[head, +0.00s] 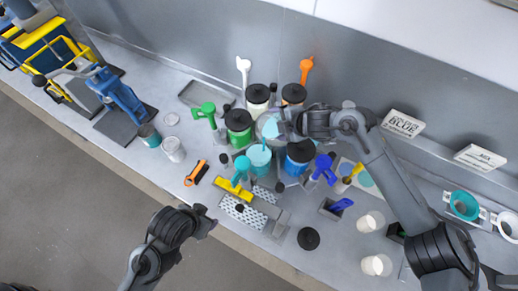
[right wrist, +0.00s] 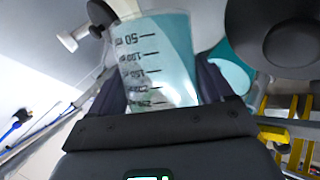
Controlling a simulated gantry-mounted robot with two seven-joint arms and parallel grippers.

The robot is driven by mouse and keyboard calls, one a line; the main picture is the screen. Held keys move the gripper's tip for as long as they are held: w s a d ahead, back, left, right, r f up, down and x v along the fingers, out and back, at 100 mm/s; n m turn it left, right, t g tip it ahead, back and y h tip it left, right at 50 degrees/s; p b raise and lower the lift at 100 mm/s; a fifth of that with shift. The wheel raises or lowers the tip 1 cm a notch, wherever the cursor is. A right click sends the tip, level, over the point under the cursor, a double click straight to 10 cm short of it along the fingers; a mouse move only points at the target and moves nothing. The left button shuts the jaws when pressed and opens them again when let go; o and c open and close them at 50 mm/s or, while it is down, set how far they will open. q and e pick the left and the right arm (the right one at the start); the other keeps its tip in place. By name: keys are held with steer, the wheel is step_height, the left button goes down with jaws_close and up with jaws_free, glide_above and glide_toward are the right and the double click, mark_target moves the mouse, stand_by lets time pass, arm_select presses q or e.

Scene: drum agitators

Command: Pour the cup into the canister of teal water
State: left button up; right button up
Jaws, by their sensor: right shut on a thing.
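The clear graduated cup (right wrist: 155,65), with dark volume marks and light teal contents, is held in my right gripper (right wrist: 160,100). In the head view the cup (head: 270,126) shows pale blue among the canisters, partly covered by the gripper (head: 290,124). The canister of teal water (head: 259,157) stands just in front of the cup, with its top uncovered. A teal round edge (right wrist: 232,70) shows beside the cup in the right wrist view. The cup's exact tilt is hard to tell. My left gripper (head: 196,218) hangs over the front edge of the bench, away from the canisters; its fingers are unclear.
Green (head: 239,125), blue (head: 299,156), white (head: 258,97) and orange (head: 293,93) canisters with black lids crowd around. A loose black lid (head: 308,238) lies in front. Colored scoops, a yellow-handled tool (head: 234,186) and white cups (head: 371,221) lie about.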

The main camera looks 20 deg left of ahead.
steer(key=shift+r, duration=0.1)
stand_by(0.6)
steer(key=shift+r+t, duration=0.15)
steer(key=shift+t, duration=0.15)
stand_by(0.5)
steer(key=shift+b, duration=0.35)
